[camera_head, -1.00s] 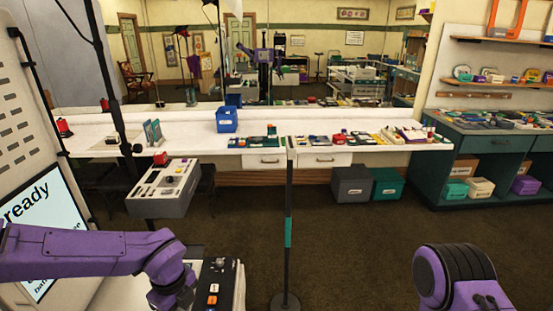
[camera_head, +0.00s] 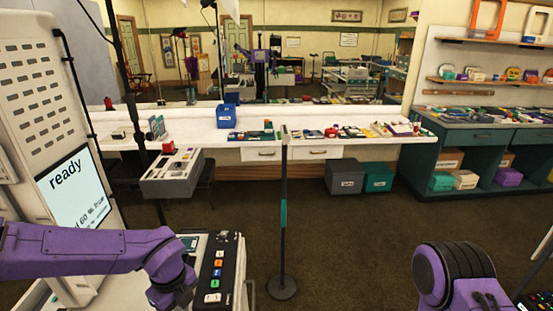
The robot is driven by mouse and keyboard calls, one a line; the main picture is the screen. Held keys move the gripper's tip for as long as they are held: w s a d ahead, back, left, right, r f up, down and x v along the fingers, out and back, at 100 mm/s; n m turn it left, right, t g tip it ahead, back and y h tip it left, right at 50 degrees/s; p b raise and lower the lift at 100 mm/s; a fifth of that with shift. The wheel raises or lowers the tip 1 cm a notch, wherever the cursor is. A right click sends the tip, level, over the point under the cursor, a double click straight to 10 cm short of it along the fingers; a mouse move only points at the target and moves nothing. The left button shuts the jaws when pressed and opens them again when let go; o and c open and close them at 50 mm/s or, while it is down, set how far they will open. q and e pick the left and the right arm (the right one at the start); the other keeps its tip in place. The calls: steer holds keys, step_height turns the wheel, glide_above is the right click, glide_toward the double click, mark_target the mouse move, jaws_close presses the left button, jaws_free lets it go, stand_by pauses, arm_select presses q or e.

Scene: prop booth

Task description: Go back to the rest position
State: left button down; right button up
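My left arm (camera_head: 90,250) comes in from the left edge, purple, and bends down at its wrist over a light-coloured surface with a dark button panel (camera_head: 217,268). The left gripper's fingertips do not show. My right arm (camera_head: 455,275) stands at the lower right as a purple and black rounded link. The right gripper is below the picture. Nothing held by either arm is visible.
A slim post (camera_head: 283,215) on a round base stands on the floor ahead. A grey control box (camera_head: 172,172) and a "ready" screen (camera_head: 72,188) are at left. A long white counter (camera_head: 190,128) spans the back. Floor right of the post is clear.

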arm_select(q)
steer(key=s+a+f+m+t+y+b, duration=0.1)
steer(key=a+f+m, duration=0.1)
steer(key=f+m, duration=0.3)
steer(key=s+a+f+m+t+y+b, duration=0.1)
steer(key=f+m, duration=0.5)
steer(key=m, duration=0.6)
steer(key=s+a+f+m+t+y+b, duration=0.2)
steer(key=f+m, duration=0.3)
steer(key=m, duration=0.4)
steer(key=shift+a+f+m+t+y, duration=0.15)
steer(key=shift+a+m+t+y, duration=0.2)
steer(key=shift+a, duration=0.55)
steer(key=s+a+f+m+g+h+b, duration=0.1)
steer(key=s+f+m+b, duration=0.5)
steer(key=s+f+m, duration=0.8)
steer(key=s+f, duration=0.1)
steer(key=s, duration=0.4)
steer(key=shift+a, duration=0.35)
arm_select(e)
step_height(320, 180, down, 10)
steer(key=shift+w+f, duration=0.25)
steer(key=shift+w, duration=0.1)
